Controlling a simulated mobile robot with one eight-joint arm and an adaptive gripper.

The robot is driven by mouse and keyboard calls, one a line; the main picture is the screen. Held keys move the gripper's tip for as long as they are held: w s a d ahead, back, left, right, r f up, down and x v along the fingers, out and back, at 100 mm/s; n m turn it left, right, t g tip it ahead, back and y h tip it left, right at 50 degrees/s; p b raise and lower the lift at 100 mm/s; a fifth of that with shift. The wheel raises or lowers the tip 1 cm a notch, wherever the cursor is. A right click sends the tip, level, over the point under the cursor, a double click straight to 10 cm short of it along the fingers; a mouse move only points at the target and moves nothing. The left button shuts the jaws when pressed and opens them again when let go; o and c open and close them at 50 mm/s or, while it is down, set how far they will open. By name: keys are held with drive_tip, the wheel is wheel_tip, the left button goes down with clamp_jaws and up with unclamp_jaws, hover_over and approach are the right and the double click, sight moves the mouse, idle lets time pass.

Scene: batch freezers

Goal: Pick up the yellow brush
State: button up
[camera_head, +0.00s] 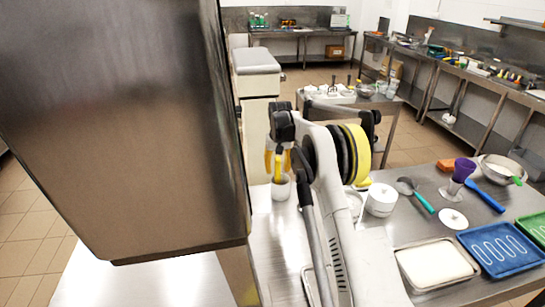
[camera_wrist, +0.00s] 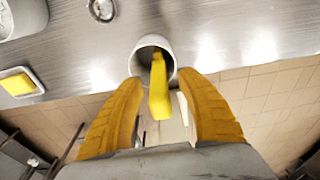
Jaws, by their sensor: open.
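The yellow brush (camera_wrist: 159,92) stands in a white cup (camera_wrist: 141,62), its yellow handle sticking out of the rim toward my wrist camera. The part inside the cup is hidden. My gripper (camera_wrist: 160,80) is open, with one yellow finger on each side of the handle and a gap showing on both sides. In the head view the brush (camera_head: 278,168) rises from the cup (camera_head: 281,191) on the steel counter, just below my gripper, partly hidden by my arm.
A large steel freezer body (camera_head: 120,120) stands close at the left. A lidded white pot (camera_head: 381,199), a green-handled scoop (camera_head: 423,202), a purple cup (camera_head: 463,169), a white-filled tray (camera_head: 436,264) and a blue tray (camera_head: 500,248) lie to the right.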

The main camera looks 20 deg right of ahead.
drive_tip(key=shift+r, duration=0.1)
clamp_jaws()
wheel_tip(320, 180, up, 10)
drive_tip(key=shift+s+r+p, duration=0.15)
drive_tip(key=shift+p, duration=0.75)
